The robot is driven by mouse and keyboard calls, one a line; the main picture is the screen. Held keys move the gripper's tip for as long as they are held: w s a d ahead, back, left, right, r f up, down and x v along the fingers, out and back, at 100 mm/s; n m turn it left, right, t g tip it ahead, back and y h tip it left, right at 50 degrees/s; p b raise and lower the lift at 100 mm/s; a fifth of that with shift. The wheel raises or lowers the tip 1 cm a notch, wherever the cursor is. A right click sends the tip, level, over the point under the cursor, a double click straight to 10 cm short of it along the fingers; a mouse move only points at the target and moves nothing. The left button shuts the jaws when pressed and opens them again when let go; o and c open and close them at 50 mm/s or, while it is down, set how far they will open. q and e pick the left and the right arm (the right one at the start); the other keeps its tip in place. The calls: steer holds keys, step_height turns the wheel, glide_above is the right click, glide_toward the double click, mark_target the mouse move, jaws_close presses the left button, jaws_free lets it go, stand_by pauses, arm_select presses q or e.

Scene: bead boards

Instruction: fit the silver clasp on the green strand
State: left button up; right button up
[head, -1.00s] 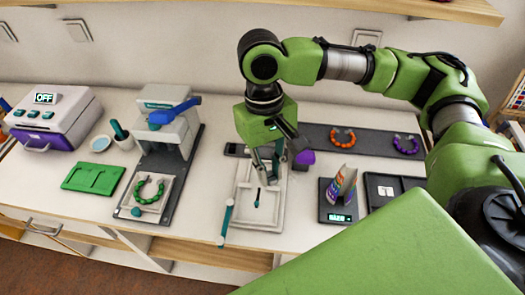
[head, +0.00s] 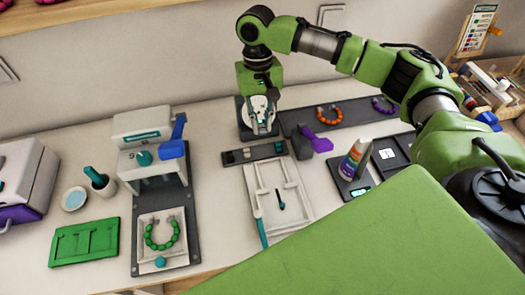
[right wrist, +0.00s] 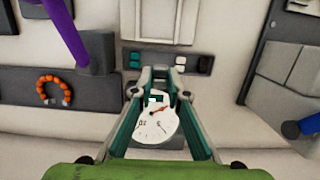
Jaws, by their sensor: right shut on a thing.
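The green strand (head: 161,245) lies as an open ring of beads, its gap to the back, on a white plate (head: 142,262) under the grey press at the left. My right gripper (head: 263,130) is at the back, in front of a white round dial (head: 258,103) on a dark base. In the right wrist view the gripper (right wrist: 160,85) is shut on a small pale piece near the dial (right wrist: 165,123) with its red needle. I cannot tell whether that piece is the silver clasp. My left gripper is not in view.
A grey press (head: 150,140) with a blue handle stands behind the strand. A dark strip (head: 250,153) with small pieces and a white board (head: 291,209) lie in front of my right gripper. A purple-headed tool (head: 321,144), a glue bottle (head: 354,158) and an orange strand (head: 329,115) are to the right.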

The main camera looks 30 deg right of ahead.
glide_above(263, 153)
steer(key=f, duration=0.5)
steer(key=shift+w+f+p, duration=0.25)
steer(key=shift+p, duration=0.1)
steer(key=shift+f, duration=1.1)
step_height(263, 153, down, 3)
steer(key=shift+r, duration=0.15)
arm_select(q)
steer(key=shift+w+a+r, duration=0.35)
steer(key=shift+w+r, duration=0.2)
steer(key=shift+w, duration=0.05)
arm_select(e)
steer(key=o, duration=0.8)
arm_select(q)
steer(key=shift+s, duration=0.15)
